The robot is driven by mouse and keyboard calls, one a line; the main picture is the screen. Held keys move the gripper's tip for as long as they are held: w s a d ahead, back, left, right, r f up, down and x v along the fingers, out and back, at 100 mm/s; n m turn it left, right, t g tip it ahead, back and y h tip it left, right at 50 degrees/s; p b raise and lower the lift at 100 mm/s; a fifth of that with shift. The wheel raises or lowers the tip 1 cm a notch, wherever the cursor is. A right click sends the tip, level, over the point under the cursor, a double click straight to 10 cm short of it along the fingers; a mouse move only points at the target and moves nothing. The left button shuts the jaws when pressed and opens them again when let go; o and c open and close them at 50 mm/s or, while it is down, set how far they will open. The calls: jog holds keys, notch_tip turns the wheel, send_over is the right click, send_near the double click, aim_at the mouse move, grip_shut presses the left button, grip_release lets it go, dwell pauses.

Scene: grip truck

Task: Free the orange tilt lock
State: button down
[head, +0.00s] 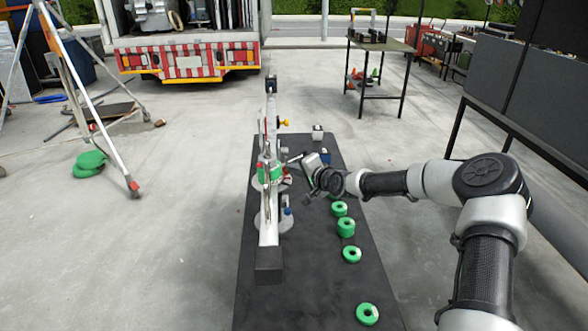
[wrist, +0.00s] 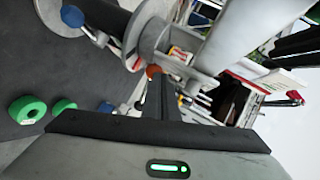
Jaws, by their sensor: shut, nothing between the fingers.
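The orange knob of the tilt lock (wrist: 153,71) shows in the wrist view, just beyond the tip of my gripper (wrist: 160,84). The fingers are shut with nothing between them. I cannot tell whether the tip touches the knob. In the head view my gripper (head: 296,159) points left at the upright grey rig (head: 270,215), close to its green-banded middle. I cannot clearly pick out the orange knob there. A blue-knobbed lever (wrist: 72,16) sits beside a round grey plate in the wrist view.
The rig stands on a long dark table (head: 310,290). Several green rings (head: 352,255) lie along its right side. A yellow knob (head: 284,122) sticks out of the rig's far part. A white tripod (head: 100,120) stands at the left, a truck (head: 188,55) behind.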

jog(key=shift+r, duration=0.1)
dwell(0.4)
jog(key=shift+r, duration=0.7)
